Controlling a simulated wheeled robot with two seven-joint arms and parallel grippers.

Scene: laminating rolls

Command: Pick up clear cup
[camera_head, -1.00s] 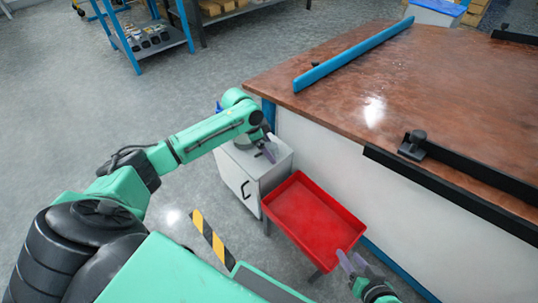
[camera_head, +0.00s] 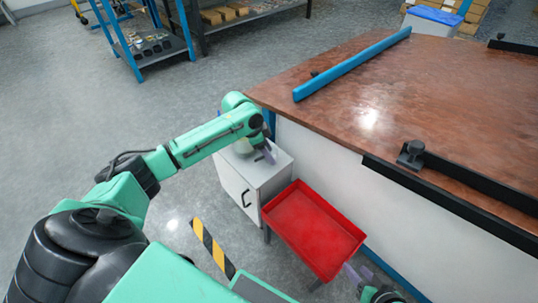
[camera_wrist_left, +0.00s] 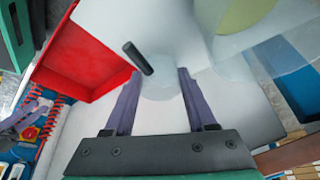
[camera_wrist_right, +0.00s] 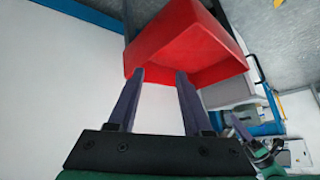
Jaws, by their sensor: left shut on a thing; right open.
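The clear cup (camera_wrist_left: 160,88) is a faint, see-through shape between the fingertips of my left gripper (camera_wrist_left: 160,72) in the left wrist view. That gripper is shut on it, at the small white cabinet (camera_head: 256,172). In the head view my left gripper (camera_head: 267,154) is at the cabinet top, and the cup cannot be made out there. My right gripper (camera_wrist_right: 159,74) is open and empty, just short of the red tray (camera_wrist_right: 188,45) in the right wrist view. In the head view my right gripper (camera_head: 353,274) is at the lower right.
A larger translucent vessel with yellow-green in it (camera_wrist_left: 245,14) is close beside the cup. A black cabinet handle (camera_wrist_left: 138,58) shows near the left finger. The red tray (camera_head: 312,229) stands beside the cabinet. The brown table (camera_head: 400,100) is to the right, and open floor lies left.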

